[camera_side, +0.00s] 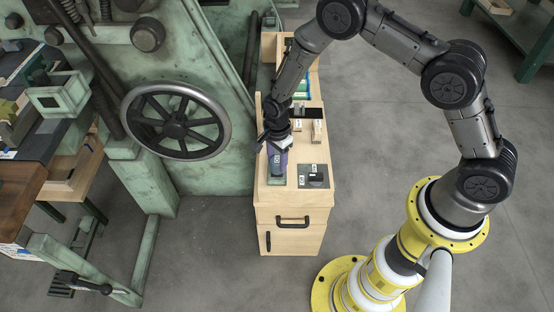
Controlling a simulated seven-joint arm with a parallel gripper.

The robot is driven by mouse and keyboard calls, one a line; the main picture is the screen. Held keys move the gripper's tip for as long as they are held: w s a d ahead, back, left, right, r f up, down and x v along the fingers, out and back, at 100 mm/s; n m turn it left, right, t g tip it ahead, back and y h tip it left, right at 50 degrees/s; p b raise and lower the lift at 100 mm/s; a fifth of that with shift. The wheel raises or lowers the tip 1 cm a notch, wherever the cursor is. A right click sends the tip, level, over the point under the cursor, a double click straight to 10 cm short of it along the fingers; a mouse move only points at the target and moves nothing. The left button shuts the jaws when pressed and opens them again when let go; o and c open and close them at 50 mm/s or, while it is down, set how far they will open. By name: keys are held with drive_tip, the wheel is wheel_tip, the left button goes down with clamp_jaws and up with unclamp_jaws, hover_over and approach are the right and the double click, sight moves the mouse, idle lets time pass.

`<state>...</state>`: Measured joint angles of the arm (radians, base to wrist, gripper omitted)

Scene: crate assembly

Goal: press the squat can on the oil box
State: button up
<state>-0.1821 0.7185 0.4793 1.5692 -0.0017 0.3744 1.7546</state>
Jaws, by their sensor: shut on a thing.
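My gripper (276,143) points down over the left part of the wooden cabinet top. It is shut on a dark, labelled thing (278,163) just below the fingers; it is too small to say whether this is the squat can or the oil box. A purple patch shows right beside it. A dark square plate (314,176) lies to the right, with a black part and small white-labelled pieces on it. I cannot clearly tell the squat can and the oil box apart, and the gripper hides part of this spot.
The wooden cabinet (292,216) has a raised edge. Small labelled wooden blocks (317,130) stand behind the plate, with a black tray (308,113) beyond. A green machine with a handwheel (175,128) stands close on the left. The floor on the right is mostly open.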

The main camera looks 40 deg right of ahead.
drive_tip(key=shift+f, duration=0.6)
idle(1.6)
drive_tip(key=shift+r, duration=3.6)
